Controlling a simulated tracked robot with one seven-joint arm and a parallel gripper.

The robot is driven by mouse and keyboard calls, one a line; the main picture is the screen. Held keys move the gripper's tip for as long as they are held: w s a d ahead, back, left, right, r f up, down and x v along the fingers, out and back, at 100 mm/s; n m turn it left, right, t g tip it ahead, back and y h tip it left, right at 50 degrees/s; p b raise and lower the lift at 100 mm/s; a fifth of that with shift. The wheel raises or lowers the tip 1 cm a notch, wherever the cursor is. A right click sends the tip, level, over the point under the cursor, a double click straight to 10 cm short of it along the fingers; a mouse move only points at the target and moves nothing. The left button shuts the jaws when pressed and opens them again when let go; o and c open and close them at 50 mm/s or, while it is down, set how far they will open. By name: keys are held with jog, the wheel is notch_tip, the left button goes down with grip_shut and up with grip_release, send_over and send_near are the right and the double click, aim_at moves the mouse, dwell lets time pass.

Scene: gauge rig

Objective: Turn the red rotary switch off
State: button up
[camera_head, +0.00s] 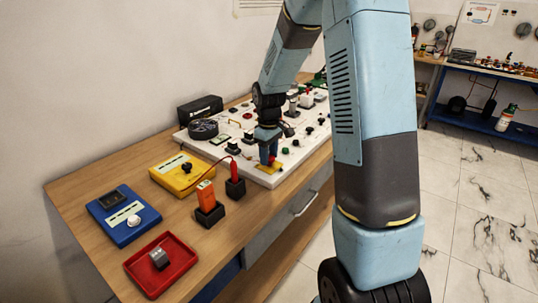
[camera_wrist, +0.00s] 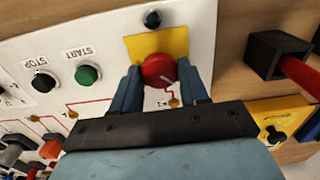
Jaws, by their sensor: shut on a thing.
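The red rotary switch (camera_wrist: 158,70) sits on a yellow plate (camera_wrist: 143,46) on the white panel in the wrist view. A light line on its face points toward the lower right. My gripper (camera_wrist: 160,82) has one blue finger on each side of the red knob and is shut on it. In the head view my gripper (camera_head: 268,158) reaches down to the near edge of the white panel (camera_head: 262,178), over the yellow plate (camera_head: 269,168). The knob is mostly hidden there by the fingers.
Black STOP (camera_wrist: 43,80) and green START (camera_wrist: 87,75) buttons lie left of the knob. A black holder (camera_wrist: 272,54) stands to the right. On the bench are a yellow box (camera_head: 181,174), a blue box (camera_head: 124,217), a red tray (camera_head: 182,275) and an orange meter (camera_head: 206,196).

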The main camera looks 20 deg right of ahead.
jog(key=o, duration=1)
jog(key=shift+o, duration=0.2)
jog(key=shift+r, duration=0.15)
notch_tip(320, 180, up, 14)
jog(key=shift+f, duration=0.25)
jog(key=s+r+m+t, duration=0.2)
jog(key=s+r, duration=0.1)
jog(key=s, duration=0.6)
jog(key=s+r+m+t, duration=0.1)
jog(key=s+r+m, duration=0.2)
jog(key=s, duration=0.7)
jog(key=s+r+m+t, duration=0.2)
jog(key=s+r, duration=0.1)
jog(key=s, duration=0.7)
jog(key=shift+d+r+t, duration=0.3)
jog(key=shift+d+r, duration=0.1)
jog(key=shift+d, duration=0.05)
